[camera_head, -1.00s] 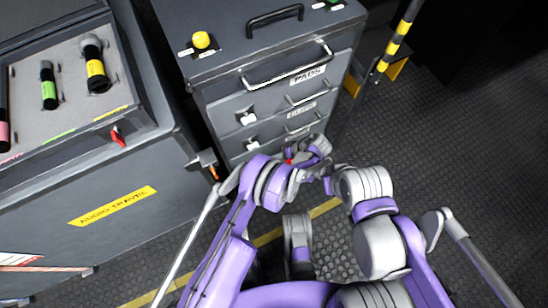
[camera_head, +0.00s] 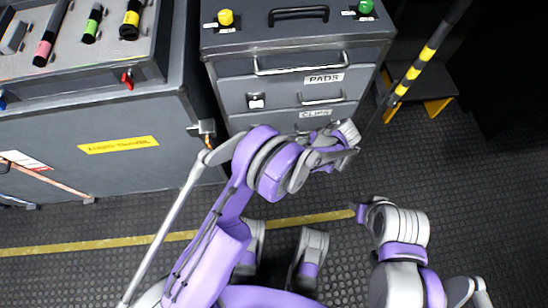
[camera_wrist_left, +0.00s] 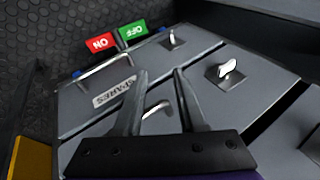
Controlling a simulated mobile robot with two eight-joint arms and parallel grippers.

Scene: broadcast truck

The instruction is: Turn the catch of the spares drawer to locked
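The spares drawer (camera_wrist_left: 88,101) shows in the left wrist view, with its label upside down and its bar handle (camera_wrist_left: 103,70). Its catch (camera_wrist_left: 172,40) is a small metal tab on a plate, beyond my left fingertips. I cannot tell which setting it is at. My left gripper (camera_wrist_left: 160,72) is open and empty, its dark fingers apart in front of the drawer fronts. A second catch (camera_wrist_left: 226,72), on the neighbouring clips drawer, lies to their right. In the head view my left arm hides the spares drawer. My right arm shows at lower right, its gripper not visible.
A red ON plate (camera_wrist_left: 100,42) and a green OFF plate (camera_wrist_left: 133,32) lie beyond the spares drawer. The clips handle (camera_wrist_left: 157,108) shows between my fingers. An audio desk (camera_head: 60,135) stands left of the cabinet; a striped pole (camera_head: 413,72) stands right. Open floor lies at right.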

